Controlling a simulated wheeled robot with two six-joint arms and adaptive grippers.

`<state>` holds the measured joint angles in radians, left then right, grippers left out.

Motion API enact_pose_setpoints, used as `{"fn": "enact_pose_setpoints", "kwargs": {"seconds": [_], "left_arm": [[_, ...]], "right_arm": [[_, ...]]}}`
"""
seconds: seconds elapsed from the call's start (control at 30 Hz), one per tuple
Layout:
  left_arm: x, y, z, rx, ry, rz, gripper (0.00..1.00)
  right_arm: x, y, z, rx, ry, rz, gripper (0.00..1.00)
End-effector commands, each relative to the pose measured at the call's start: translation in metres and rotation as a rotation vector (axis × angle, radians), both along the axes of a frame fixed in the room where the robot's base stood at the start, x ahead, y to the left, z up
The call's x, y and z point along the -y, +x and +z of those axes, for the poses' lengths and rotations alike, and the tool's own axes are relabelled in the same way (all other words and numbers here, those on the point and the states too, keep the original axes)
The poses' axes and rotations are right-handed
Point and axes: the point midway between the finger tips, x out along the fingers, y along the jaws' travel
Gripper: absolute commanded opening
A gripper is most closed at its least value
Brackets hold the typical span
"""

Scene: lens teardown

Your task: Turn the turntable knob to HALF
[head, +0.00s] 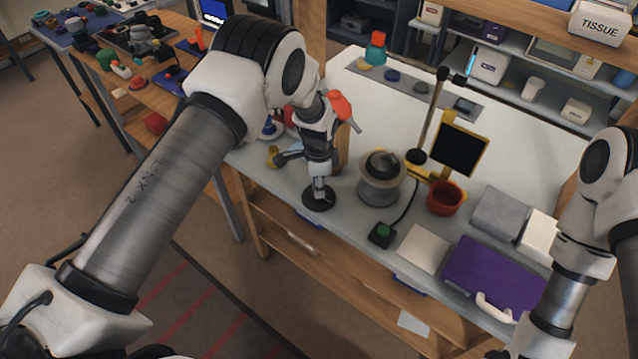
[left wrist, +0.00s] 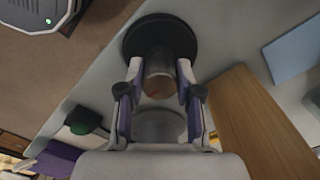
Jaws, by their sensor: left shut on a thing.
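The knob (left wrist: 158,75) is a short metal cylinder with a small red mark on its end face. It stands on a round black base (left wrist: 160,37), which also shows in the head view (head: 319,201) near the table's front edge. My left gripper (head: 318,188) points down over this base. In the left wrist view its two fingers (left wrist: 159,84) are shut on the knob, one on each side. I see no readable HALF label. My right arm comes in at the right, but its gripper fingers are not visible.
A round grey pedestal (head: 380,188) with a dark part on top stands right of the knob. A green button box (head: 382,235), a red cup (head: 445,199) and a purple case (head: 488,272) lie further right. A yellow object (head: 272,156) lies to the left.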

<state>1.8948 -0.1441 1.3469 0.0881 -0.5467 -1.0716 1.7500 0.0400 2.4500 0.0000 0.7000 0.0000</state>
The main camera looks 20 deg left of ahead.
Motion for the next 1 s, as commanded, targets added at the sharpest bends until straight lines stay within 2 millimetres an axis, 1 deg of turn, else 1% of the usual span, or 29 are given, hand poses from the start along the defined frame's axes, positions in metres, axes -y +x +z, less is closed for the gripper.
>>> {"fn": "enact_pose_setpoints", "kwargs": {"seconds": [0.33, 0.37, 0.4, 0.43, 0.67, 0.77, 0.87, 0.97, 1.0], "left_arm": [[-0.001, -0.002, -0.001, -0.005, 0.001, -0.002, 0.0], [-0.001, -0.002, -0.001, -0.005, 0.001, -0.002, 0.42], [-0.001, -0.001, -0.001, -0.004, 0.0, -0.001, 0.56], [-0.001, -0.001, -0.001, -0.004, 0.001, -0.001, 0.6], [0.0, 0.0, 0.0, -0.001, 0.0, -0.001, 0.6], [0.0, 0.0, 0.003, 0.0, 0.0, -0.001, 0.6], [0.0, 0.001, 0.016, 0.002, 0.001, -0.001, 0.6], [-0.001, 0.001, 0.038, 0.003, 0.0, 0.0, 0.6], [-0.001, 0.001, 0.049, 0.003, 0.0, 0.001, 0.6]], "right_arm": [[0.0, 0.0, 0.0, 0.0, 0.0, 0.0, 0.4], [0.0, 0.0, 0.0, 0.0, 0.0, 0.0, 0.4], [0.0, 0.0, 0.0, 0.0, 0.0, 0.0, 0.4], [0.0, 0.0, 0.0, 0.0, 0.0, 0.0, 0.4], [0.0, 0.0, 0.0, 0.0, 0.0, 0.0, 0.4], [0.0, 0.0, 0.0, 0.0, 0.0, 0.0, 0.4], [0.0, 0.0, 0.0, 0.0, 0.0, 0.0, 0.4], [0.0, 0.0, 0.0, 0.0, 0.0, 0.0, 0.4], [0.0, 0.0, 0.0, 0.0, 0.0, 0.0, 0.4]]}}
